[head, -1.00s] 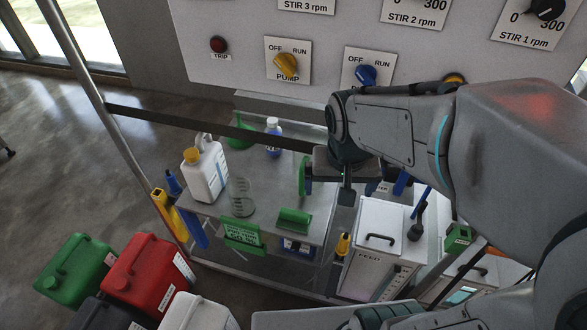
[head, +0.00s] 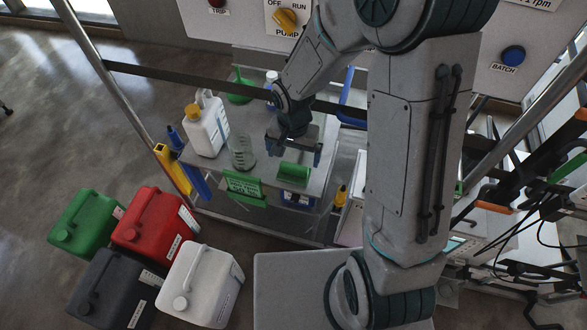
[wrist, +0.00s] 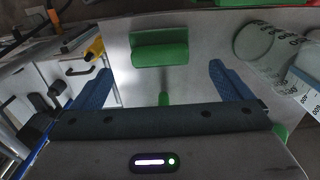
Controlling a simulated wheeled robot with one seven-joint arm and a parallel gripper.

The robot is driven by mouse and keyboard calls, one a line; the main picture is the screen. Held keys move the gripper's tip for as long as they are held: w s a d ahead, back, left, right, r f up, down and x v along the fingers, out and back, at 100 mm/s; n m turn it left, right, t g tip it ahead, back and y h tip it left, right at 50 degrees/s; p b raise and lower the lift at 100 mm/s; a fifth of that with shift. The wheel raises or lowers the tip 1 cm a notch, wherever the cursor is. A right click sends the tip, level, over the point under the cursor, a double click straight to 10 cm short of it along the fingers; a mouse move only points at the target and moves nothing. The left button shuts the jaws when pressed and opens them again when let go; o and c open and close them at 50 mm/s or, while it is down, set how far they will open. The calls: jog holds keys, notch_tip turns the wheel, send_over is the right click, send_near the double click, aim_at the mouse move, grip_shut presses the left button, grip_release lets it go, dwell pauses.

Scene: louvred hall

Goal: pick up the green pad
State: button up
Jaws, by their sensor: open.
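A thin green piece (wrist: 163,98), which looks like the green pad standing on edge, shows between my fingers in the wrist view. In the head view my gripper hides it. My gripper (head: 294,149) is open and points down over the grey shelf (head: 255,192). In the wrist view its two blue fingers (wrist: 160,83) stand apart with the thin green piece between them, touching neither. A wider green block (head: 294,172) lies on the shelf on the near side of my gripper; it also shows at the top of the wrist view (wrist: 160,47).
A white bottle with a yellow cap (head: 206,128) and a clear beaker (head: 243,152) stand left on the shelf. A green sign (head: 243,186) hangs at its front edge. A dark rail (head: 190,81) crosses behind. Several jerrycans, including a red one (head: 152,224), stand on the floor.

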aim_at(294, 166)
jog(key=shift+w+d+f+p, duration=0.1)
jog(key=shift+f+p, duration=0.2)
jog(key=shift+f, duration=1.35)
jog(key=shift+w+f+p, duration=0.1)
jog(key=shift+f+p, duration=0.15)
jog(key=shift+f, duration=1.4)
jog(key=c, duration=1.1)
